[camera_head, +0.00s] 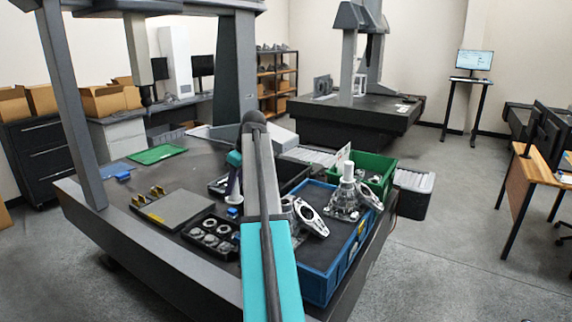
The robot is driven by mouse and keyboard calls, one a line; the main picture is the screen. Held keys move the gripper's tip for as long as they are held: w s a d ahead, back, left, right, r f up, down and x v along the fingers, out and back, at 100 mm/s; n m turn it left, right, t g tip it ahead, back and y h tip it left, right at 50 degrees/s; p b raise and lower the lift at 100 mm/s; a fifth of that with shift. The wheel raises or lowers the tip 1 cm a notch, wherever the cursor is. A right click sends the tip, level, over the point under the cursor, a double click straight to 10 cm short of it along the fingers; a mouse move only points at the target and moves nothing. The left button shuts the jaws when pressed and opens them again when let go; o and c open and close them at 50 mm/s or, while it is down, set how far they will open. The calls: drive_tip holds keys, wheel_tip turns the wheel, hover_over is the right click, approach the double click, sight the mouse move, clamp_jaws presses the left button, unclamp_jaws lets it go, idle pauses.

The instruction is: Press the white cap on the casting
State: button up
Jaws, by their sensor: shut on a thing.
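A grey metal casting (345,204) stands in the blue tray at the right of the dark table. A pale upright cylinder with a white top (348,168) rises from it; I cannot tell whether this is the white cap. My gripper (233,205) hangs down at the end of my teal and grey arm, left of the casting and well apart from it. It is small and partly hidden by my arm. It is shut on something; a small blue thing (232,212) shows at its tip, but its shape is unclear.
The blue tray (322,282) also holds other metal parts (309,218). A green bin (374,163) stands behind it. A black tray of rings (211,238) and a grey plate (172,219) lie to the left. Gantry columns (72,100) rise from the table.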

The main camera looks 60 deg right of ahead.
drive_tip(key=s+d+r+p, duration=0.2)
drive_tip(key=s+d+r, duration=0.1)
drive_tip(key=s+d, duration=0.8)
drive_tip(key=d, duration=0.4)
drive_tip(key=shift+s+r+m, duration=0.2)
drive_tip(key=shift+s+m, duration=0.05)
drive_tip(key=shift+m, duration=0.15)
drive_tip(key=shift+a+f, duration=0.1)
wheel_tip(320, 180, down, 6)
drive_tip(key=b, duration=0.2)
drive_tip(key=shift+b, duration=0.35)
drive_tip(key=shift+s, duration=0.1)
idle(1.1)
drive_tip(key=shift+f+p, duration=0.25)
drive_tip(key=shift+p, duration=0.2)
idle(1.3)
drive_tip(key=o, duration=1.6)
